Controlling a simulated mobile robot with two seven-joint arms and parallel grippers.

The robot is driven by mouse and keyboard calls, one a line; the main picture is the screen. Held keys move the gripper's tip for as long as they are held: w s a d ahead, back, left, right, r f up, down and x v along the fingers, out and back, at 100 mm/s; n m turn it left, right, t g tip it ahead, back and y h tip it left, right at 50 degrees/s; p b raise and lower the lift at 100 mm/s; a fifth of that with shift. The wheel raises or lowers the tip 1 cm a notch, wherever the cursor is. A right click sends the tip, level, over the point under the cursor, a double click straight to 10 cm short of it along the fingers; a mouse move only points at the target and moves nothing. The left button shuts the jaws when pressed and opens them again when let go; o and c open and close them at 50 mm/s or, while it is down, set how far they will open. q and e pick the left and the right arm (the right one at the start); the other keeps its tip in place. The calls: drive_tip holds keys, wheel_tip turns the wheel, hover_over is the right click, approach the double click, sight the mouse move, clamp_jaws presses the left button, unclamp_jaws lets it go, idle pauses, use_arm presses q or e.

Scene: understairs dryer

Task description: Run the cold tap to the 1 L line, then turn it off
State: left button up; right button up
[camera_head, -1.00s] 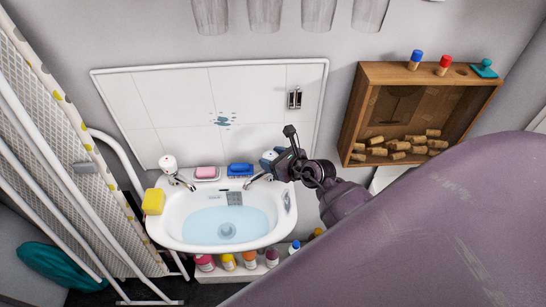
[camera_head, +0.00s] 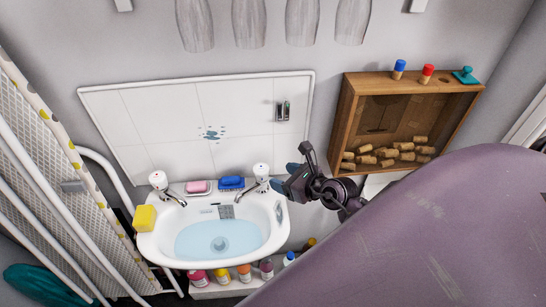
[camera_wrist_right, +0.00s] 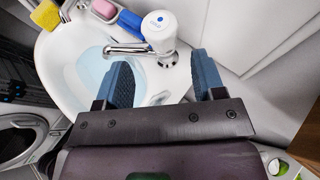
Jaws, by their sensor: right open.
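The white basin (camera_head: 150,243) holds pale blue water (camera_head: 215,243) over its drain. The cold tap (camera_head: 261,170), with a blue-marked white knob, stands at its back right; it also shows in the wrist view (camera_wrist_right: 160,27). I see no clear stream from its spout. The hot tap (camera_head: 157,180), marked red, stands at the back left. My right gripper (camera_head: 290,179) is open and empty, just right of the cold tap. In the wrist view its blue fingers (camera_wrist_right: 162,75) lie apart, with the knob beyond and between them. A 1 L line is not readable. My left gripper is out of view.
A yellow sponge (camera_head: 145,217), pink soap (camera_head: 197,187) and blue brush (camera_head: 231,183) sit on the basin's rim. A wooden box of corks (camera_head: 347,118) hangs at the right. A folded airer stands left. Several bottles stand below the basin.

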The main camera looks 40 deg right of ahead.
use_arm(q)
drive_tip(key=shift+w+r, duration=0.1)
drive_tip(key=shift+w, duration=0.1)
use_arm(e)
drive_tip(key=shift+v, duration=1.25)
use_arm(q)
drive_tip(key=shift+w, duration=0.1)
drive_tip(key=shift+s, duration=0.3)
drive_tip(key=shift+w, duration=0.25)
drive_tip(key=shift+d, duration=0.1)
